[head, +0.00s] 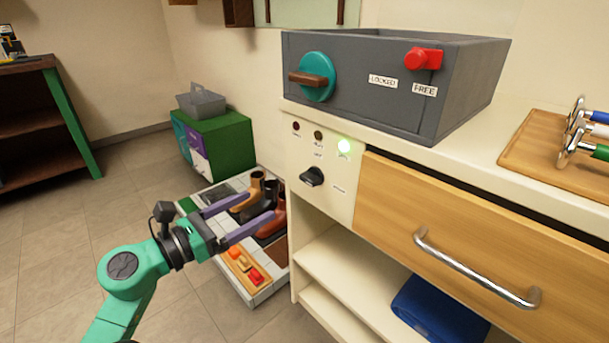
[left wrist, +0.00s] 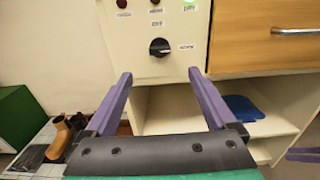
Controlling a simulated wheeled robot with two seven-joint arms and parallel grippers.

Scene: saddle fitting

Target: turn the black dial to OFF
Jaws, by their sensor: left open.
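The black dial (head: 312,177) sits on the cream panel under the counter, and shows in the left wrist view (left wrist: 159,47). Its white mark appears to face right, toward a small label beside it. Another small label sits above the dial; the lettering is too small to read surely. My left gripper (head: 261,204) is open and empty, apart from the panel, left of and below the dial in the head view. In the left wrist view its purple fingers (left wrist: 160,73) spread below the dial. A purple strip at that view's right edge looks like part of my right gripper (left wrist: 303,154).
Above the dial are two dark lamps and a lit green lamp (head: 344,146). A grey box (head: 350,105) with a teal disc and red knob stands on the counter. A wooden drawer (head: 470,235) is right of the panel. A low tray with boots (head: 258,186) lies behind my left gripper.

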